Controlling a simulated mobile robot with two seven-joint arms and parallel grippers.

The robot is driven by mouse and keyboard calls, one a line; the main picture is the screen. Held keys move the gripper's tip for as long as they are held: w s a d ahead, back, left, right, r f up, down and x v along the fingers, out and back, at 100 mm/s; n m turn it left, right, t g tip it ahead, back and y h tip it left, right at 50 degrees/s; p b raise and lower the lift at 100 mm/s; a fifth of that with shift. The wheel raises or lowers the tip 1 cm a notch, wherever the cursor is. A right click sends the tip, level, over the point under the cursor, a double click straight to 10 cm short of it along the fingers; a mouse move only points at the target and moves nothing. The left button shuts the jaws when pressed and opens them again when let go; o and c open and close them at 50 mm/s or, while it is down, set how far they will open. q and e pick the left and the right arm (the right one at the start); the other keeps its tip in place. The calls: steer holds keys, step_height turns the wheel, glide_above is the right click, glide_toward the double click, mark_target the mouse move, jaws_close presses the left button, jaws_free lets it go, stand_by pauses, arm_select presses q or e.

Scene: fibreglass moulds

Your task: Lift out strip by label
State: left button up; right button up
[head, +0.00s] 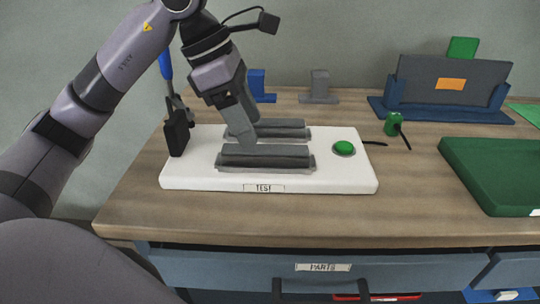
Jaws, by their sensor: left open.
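A white board (345,177) with a label reading TEST (264,188) on its front edge lies on the table. Two long dark grey strip-like pieces in grey holders lie across it, a front one (275,157) near the TEST label and a rear one (285,128). My left gripper (243,138) is open, pointing down at the left part of the two pieces. My right gripper is out of view.
A green button (344,148) is on the board's right side, and a black upright block (177,137) at its left end. A green tray (495,170) is at the right. A blue stand (440,108) holds a grey panel behind. A drawer labelled PARTS (323,267) is below.

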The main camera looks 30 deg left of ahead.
mark_target(260, 148)
arm_select(q)
steer(key=x, duration=0.4)
steer(key=shift+s+d+f, duration=0.15)
steer(key=shift+f, duration=0.2)
jaws_close()
steer(key=shift+r, duration=0.1)
